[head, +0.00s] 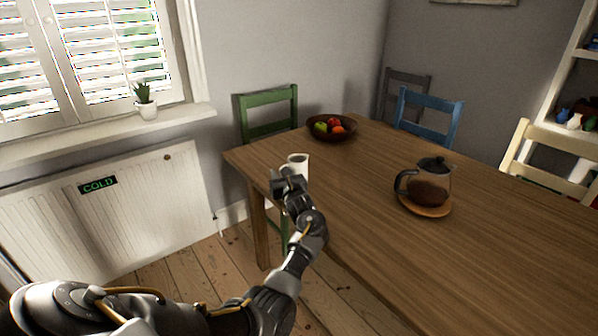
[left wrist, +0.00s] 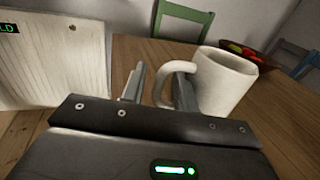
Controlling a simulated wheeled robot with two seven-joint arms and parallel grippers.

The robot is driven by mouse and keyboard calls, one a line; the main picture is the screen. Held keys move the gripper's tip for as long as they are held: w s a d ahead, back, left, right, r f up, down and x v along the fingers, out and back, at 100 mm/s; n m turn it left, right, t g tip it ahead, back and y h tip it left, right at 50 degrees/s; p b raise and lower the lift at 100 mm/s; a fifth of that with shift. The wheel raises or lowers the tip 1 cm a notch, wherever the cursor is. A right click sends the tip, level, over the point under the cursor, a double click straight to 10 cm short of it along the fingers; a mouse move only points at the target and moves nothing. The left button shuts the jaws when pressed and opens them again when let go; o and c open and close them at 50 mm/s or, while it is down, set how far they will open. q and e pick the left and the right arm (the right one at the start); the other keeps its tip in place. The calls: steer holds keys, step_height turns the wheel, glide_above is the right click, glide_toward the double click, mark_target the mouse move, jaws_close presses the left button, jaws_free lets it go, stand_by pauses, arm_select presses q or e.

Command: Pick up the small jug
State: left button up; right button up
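The small jug (head: 299,161) is white and stands upright on the wooden table near its left end. In the left wrist view the jug (left wrist: 226,82) is close, with its looped handle turned toward my gripper. My left gripper (head: 284,176) is in front of the jug at the table's edge. In the left wrist view the fingers of this gripper (left wrist: 158,88) are apart. The handle is between them, and the right finger seems to be inside its loop. I cannot tell whether either finger touches it. My right gripper is not in view.
A glass coffee pot (head: 431,184) stands on a wooden coaster (head: 426,209) to the right on the table (head: 360,205). A dark fruit bowl (head: 331,132) is behind the jug. Chairs, including a green one (head: 268,112), surround the table. The tabletop between jug and pot is clear.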

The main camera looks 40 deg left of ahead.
arm_select(q)
jaws_close()
